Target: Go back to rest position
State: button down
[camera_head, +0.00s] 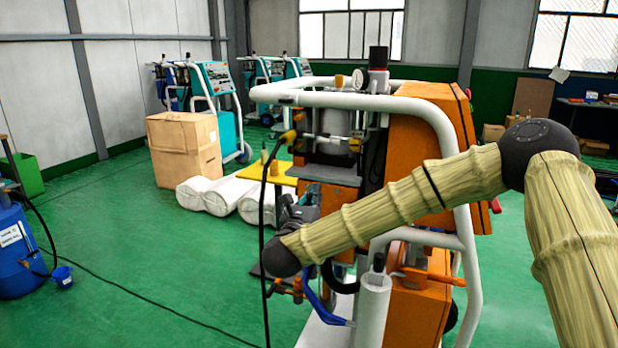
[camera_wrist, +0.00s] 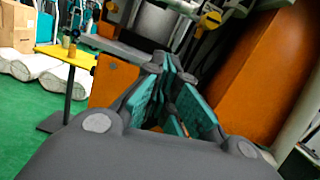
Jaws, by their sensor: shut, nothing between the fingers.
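My gripper (camera_wrist: 172,72) shows in the wrist view with its grey and teal fingers shut and nothing between them. It points at the front of the orange foam proportioner (camera_head: 430,115) with its white tube frame. In the head view my arm reaches across the machine from the right, and the gripper (camera_head: 297,212) is partly hidden behind my arm's dark wrist. The grey shelf (camera_head: 322,174) of the machine is just above it. I cannot tell whether the fingertips touch the machine.
A yellow table (camera_head: 268,172) stands left of the machine. White rolls (camera_head: 205,193) and a cardboard box (camera_head: 184,150) are behind it. A blue drum (camera_head: 18,245) is at far left, and a black hose (camera_head: 262,225) hangs near my gripper. Green floor on the left is mostly clear.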

jog(key=s+a+f+n+g+y, duration=0.1)
jog(key=s+f+n+g+y, duration=0.15)
jog(key=s+f+n, duration=0.7)
jog(key=s+f+n+g+y+p, duration=0.15)
jog(key=s+f+n+y, duration=0.35)
jog(key=f, duration=1)
jog(key=s+a+f+n+g+y, duration=0.1)
jog(key=s+f+n+g+y, duration=0.2)
jog(key=f+n, duration=0.75)
jog(key=s+d+f+n+g+h, duration=0.1)
jog(key=s+d+f+n+g, duration=0.3)
jog(key=s+f, duration=0.75)
jog(key=s+d+f+n+g, duration=0.1)
jog(key=s+d+n+g, duration=0.1)
jog(key=s+d, duration=0.3)
jog(key=s+d+f+n+g+h, duration=0.1)
jog(key=s+d+f+n+g, duration=0.1)
jog(key=s, duration=1)
jog(key=s+d+f+n+g+h+p, duration=0.1)
jog(key=s+d+n+g, duration=0.2)
jog(key=s+d+n, duration=0.2)
jog(key=s+d, duration=0.2)
jog(key=s, duration=0.2)
jog(key=shift+d+f+n+g, duration=0.3)
